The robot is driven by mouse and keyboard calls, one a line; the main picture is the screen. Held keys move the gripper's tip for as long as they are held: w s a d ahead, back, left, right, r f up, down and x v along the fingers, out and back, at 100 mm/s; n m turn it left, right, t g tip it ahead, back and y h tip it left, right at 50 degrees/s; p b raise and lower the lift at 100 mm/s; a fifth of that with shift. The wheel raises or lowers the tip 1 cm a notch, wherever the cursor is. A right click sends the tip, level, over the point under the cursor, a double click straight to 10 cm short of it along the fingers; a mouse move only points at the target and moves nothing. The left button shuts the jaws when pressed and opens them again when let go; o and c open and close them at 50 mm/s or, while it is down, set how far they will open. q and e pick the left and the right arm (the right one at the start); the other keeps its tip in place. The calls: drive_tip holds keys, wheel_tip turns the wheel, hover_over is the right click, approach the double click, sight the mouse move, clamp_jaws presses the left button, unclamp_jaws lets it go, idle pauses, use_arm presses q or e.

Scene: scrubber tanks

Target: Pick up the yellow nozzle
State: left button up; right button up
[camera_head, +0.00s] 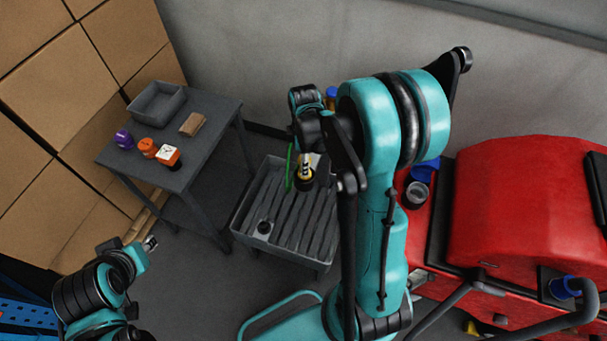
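The yellow nozzle (305,166) shows as a small yellow and dark banded piece standing over the ribbed grey basin (262,232), with a black part at its foot. My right arm reaches over the basin from below. My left gripper (149,243) is at the lower left, away from the basin, small and seen edge-on. Its opening cannot be made out.
A grey side table (215,130) holds a grey bin (157,104), purple (124,139) and orange (148,147) containers and a brown block (192,124). A thin green hose (289,165) stands beside the nozzle. The red machine (530,205) fills the right. Cardboard boxes (60,110) stand left.

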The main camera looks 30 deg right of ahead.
drive_tip(key=shift+f, duration=0.5)
drive_tip(key=shift+c, duration=0.3)
drive_tip(key=c, duration=1.3)
drive_tip(key=shift+o, duration=0.2)
drive_tip(key=shift+r, duration=0.2)
